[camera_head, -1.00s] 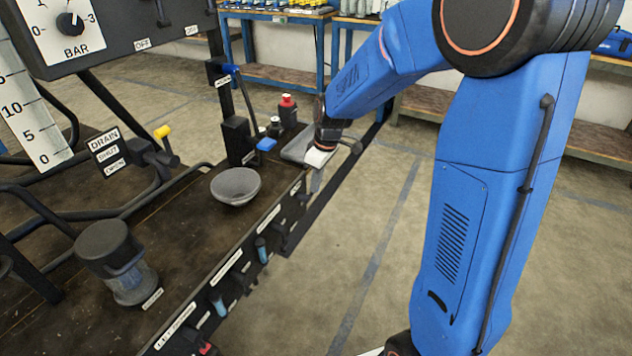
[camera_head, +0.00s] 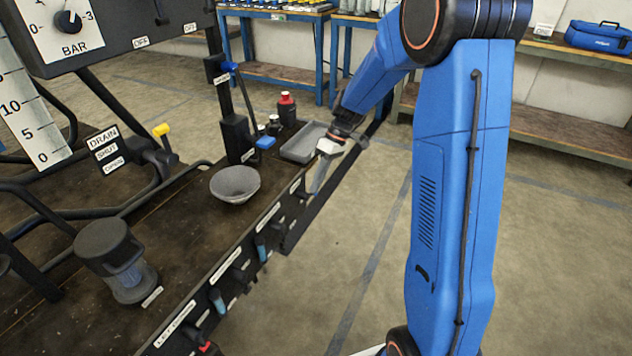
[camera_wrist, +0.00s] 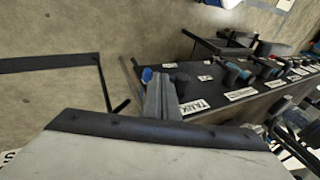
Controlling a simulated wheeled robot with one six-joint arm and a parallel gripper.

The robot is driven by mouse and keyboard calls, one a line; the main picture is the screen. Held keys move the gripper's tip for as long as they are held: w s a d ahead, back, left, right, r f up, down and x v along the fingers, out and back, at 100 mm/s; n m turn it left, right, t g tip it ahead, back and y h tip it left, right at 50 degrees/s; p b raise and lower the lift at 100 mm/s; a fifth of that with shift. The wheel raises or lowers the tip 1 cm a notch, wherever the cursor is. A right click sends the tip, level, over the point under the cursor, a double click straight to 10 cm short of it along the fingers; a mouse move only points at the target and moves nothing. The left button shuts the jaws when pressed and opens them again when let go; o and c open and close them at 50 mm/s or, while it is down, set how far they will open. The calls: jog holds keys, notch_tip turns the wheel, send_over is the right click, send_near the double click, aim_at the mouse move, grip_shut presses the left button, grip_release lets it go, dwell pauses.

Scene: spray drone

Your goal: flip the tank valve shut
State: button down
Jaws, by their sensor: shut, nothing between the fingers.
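The front panel of the bench carries a row of labelled black valves. In the wrist view the label reading TANK (camera_wrist: 193,107) sits beside a black valve body (camera_wrist: 181,84). A blue lever tip (camera_wrist: 147,75) shows just beyond my fingers and is partly hidden by them; I cannot tell whether they touch. My gripper (camera_wrist: 162,82) is shut and empty, its grey fingers close to this valve. In the head view my gripper (camera_head: 317,186) points down past the bench's front edge, near the row's far end, where the valve is small and dark.
Valves with blue levers (camera_head: 262,250) follow along the front panel. A grey bowl (camera_head: 235,185), a grey tray (camera_head: 304,142), a red-capped bottle (camera_head: 287,108) and a clear filter cup (camera_head: 130,280) stand on the bench (camera_head: 185,255). The floor right of the bench is clear.

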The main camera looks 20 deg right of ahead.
notch_tip(320, 180, down, 4)
jog(key=g+y, duration=0.4)
jog(key=y, duration=0.1)
jog(key=shift+w+d+r+m+g, duration=0.1)
jog(key=shift+r+m+g, duration=0.2)
jog(key=shift+m, duration=0.1)
jog(key=f, duration=0.1)
jog(key=s+a+f, duration=0.1)
jog(key=shift+s+f, duration=0.1)
jog(key=shift+f, duration=0.25)
jog(key=shift+s+a, duration=0.1)
jog(key=shift+s, duration=0.05)
dwell(0.4)
